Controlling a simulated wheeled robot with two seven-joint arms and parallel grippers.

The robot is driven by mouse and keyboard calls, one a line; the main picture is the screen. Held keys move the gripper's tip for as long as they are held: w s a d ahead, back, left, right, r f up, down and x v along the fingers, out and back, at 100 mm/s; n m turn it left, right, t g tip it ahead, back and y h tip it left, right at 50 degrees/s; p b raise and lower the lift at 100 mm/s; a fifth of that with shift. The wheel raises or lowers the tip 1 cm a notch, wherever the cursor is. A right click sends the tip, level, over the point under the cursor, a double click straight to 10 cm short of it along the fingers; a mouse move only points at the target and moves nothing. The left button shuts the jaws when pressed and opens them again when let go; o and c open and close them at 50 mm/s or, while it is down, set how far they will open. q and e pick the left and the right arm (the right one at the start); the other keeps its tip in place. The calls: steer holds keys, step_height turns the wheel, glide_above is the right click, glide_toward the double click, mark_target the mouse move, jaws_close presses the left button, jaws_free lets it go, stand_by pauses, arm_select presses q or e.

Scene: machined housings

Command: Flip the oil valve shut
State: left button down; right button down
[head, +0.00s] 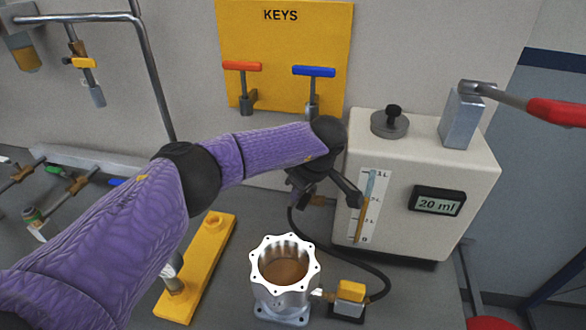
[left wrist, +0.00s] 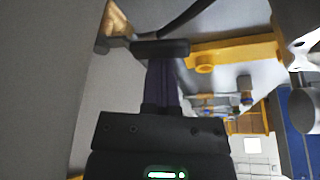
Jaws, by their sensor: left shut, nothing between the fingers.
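The oil valve (head: 318,200) shows as a small brass-coloured body low at the left side of the cream oil tank (head: 410,215), beside the black hose. My left gripper (head: 353,196) is in front of the tank's left side and hides part of the valve. In the left wrist view, the shut, empty fingers (left wrist: 160,85) point at a dark crossbar, with the brass valve body (left wrist: 112,22) at its left. The crossbar seems to be the valve's handle; I cannot tell whether the fingertips touch it. My right gripper is out of view.
An open metal housing (head: 284,270) stands in front, with a yellow-topped block (head: 350,292) and hose (head: 380,280) at its right. A yellow bar (head: 205,265) lies left. The KEYS board (head: 285,40) hangs behind. A red-handled lever (head: 550,110) tops the tank.

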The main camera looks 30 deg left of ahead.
arm_select(q)
steer(key=shift+d+r, duration=0.1)
steer(key=shift+d, duration=0.05)
stand_by(0.5)
steer(key=p+v, duration=0.1)
steer(key=v, duration=0.8)
steer(key=shift+r+p, duration=0.35)
steer(key=shift+s+d, duration=0.1)
